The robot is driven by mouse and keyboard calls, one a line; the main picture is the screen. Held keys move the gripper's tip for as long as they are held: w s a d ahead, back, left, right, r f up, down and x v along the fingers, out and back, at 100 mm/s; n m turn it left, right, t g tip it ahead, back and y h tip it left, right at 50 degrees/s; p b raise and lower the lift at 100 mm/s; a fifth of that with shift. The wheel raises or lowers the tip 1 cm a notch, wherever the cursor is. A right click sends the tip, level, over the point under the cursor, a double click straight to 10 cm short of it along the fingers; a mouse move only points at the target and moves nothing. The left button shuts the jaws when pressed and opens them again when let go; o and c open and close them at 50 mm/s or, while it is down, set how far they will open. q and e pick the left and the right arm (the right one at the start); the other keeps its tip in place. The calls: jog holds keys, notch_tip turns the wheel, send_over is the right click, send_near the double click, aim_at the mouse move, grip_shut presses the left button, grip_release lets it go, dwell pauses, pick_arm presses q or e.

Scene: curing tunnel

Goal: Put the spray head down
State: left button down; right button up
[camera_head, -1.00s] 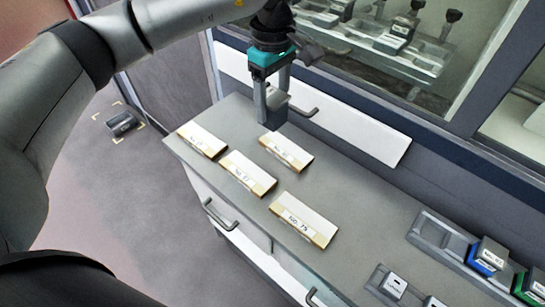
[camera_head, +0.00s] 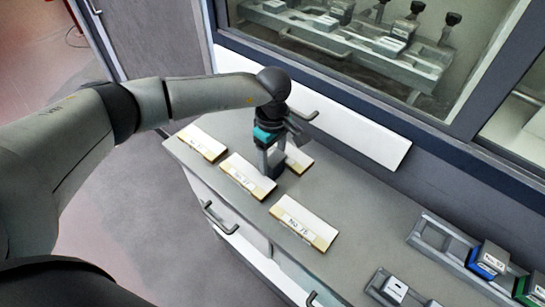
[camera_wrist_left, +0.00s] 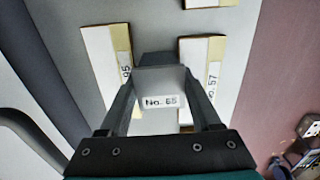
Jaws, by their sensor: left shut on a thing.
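My left gripper (camera_head: 272,152) is shut on the spray head (camera_wrist_left: 160,88), a grey block with a pale face labelled "No. 65" in the left wrist view. In the head view the gripper points down over the grey counter (camera_head: 350,220), among the pale labelled cards. The spray head's lower end appears close to the counter, between the second card (camera_head: 247,177) and the far card (camera_head: 299,158), which is partly hidden behind the gripper. I cannot tell whether it touches the counter or a card. My right gripper is not in view.
Other cards lie at the left end (camera_head: 203,142) and nearer the middle (camera_head: 303,222). Trays with blue- and green-trimmed blocks (camera_head: 488,260) stand at the right. A window (camera_head: 375,60) backs the counter, with a rack behind it.

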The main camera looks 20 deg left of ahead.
pick_arm(q)
jog(key=shift+f, duration=0.15)
jog(key=shift+c, duration=0.5)
grip_release()
